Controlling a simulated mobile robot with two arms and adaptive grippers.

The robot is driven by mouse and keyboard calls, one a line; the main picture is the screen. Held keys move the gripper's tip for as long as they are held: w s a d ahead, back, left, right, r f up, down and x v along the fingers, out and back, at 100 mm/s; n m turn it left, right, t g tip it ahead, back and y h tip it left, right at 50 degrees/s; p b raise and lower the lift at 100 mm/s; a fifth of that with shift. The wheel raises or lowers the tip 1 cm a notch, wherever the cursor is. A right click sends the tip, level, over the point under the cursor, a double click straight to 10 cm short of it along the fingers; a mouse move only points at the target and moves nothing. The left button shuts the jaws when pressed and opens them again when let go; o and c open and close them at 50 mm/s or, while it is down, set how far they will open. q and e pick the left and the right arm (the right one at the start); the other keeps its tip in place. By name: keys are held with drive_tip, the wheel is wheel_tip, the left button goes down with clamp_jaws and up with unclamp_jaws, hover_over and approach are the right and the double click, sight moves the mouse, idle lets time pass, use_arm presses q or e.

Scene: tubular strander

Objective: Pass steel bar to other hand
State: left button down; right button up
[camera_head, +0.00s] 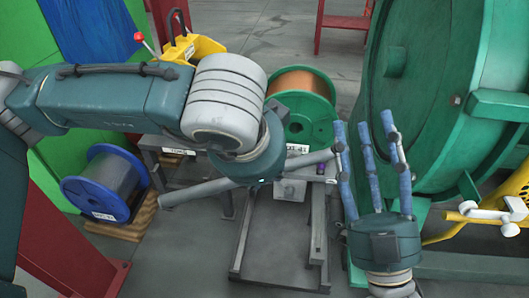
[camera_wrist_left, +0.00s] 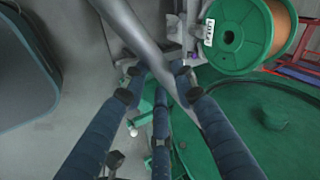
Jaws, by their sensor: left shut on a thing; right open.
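The grey steel bar (camera_head: 195,190) slants across the middle of the head view, low at its left end and higher at its right. My left gripper is hidden behind its own wrist there. In the left wrist view, my left gripper (camera_wrist_left: 158,84) has its dark blue fingers shut on the bar (camera_wrist_left: 150,40), which runs from upper left to lower right. My right gripper (camera_head: 366,128) is open, its blue fingers pointing up the picture. The bar's right end appears beside its leftmost finger; whether they touch I cannot tell.
A green spool of copper wire (camera_head: 302,84) stands behind the bar. A blue spool (camera_head: 105,185) sits on a pallet at left. A large green machine drum (camera_head: 425,95) is close to my right gripper. A metal frame (camera_head: 240,240) stands below the bar.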

drive_tip(key=s+a+r+n+g+y, duration=0.1)
drive_tip(key=s+a+n+g+y, duration=0.25)
drive_tip(key=n+g+y, duration=0.85)
drive_tip(key=s+a+n+g+y, duration=0.35)
drive_tip(key=n+g+y, duration=0.35)
drive_tip(key=n, duration=0.8)
drive_tip(key=w+d+f+g+h, duration=0.2)
drive_tip(key=w+d+f+h, duration=0.6)
drive_tip(key=w+f+h, duration=0.3)
drive_tip(key=x, duration=1.2)
drive_tip(key=shift+w+r, duration=0.25)
drive_tip(key=shift+w, duration=0.1)
